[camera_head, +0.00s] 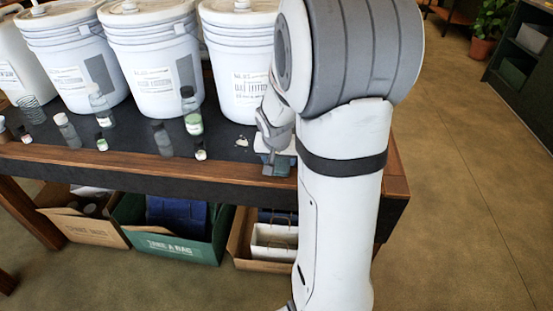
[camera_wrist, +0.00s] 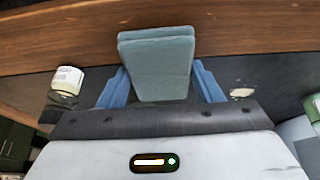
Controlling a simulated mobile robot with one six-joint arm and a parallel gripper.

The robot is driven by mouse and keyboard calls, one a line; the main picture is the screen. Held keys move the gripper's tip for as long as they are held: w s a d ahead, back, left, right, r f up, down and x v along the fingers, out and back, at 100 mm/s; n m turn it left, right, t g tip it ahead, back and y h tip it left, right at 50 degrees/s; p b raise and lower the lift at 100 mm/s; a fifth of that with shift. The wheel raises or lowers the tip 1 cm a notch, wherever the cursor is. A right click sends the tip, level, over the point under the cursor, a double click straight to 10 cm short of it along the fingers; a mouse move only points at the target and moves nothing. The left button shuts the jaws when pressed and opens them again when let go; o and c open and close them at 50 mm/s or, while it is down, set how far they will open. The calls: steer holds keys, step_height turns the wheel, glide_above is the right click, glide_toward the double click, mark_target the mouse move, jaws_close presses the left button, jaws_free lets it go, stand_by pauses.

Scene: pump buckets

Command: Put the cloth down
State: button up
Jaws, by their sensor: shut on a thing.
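A folded grey-blue cloth (camera_wrist: 157,62) is held between the two blue fingers of my gripper (camera_wrist: 160,80) in the wrist view. The cloth sticks out past the fingertips toward the table's wooden edge. In the head view my gripper (camera_head: 276,165) is low at the right end of the table, by its front edge. My arm hides part of this area. I cannot tell whether the cloth touches the tabletop.
The dark table (camera_head: 125,140) has a wooden front edge and holds several white pump buckets (camera_head: 150,65). Small jars and bottles, such as a green-labelled bottle (camera_head: 192,115), stand in front. Boxes (camera_head: 165,245) sit below.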

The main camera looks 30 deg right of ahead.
steer(key=o, duration=0.9)
steer(key=shift+f, duration=0.1)
steer(key=shift+o, duration=0.2)
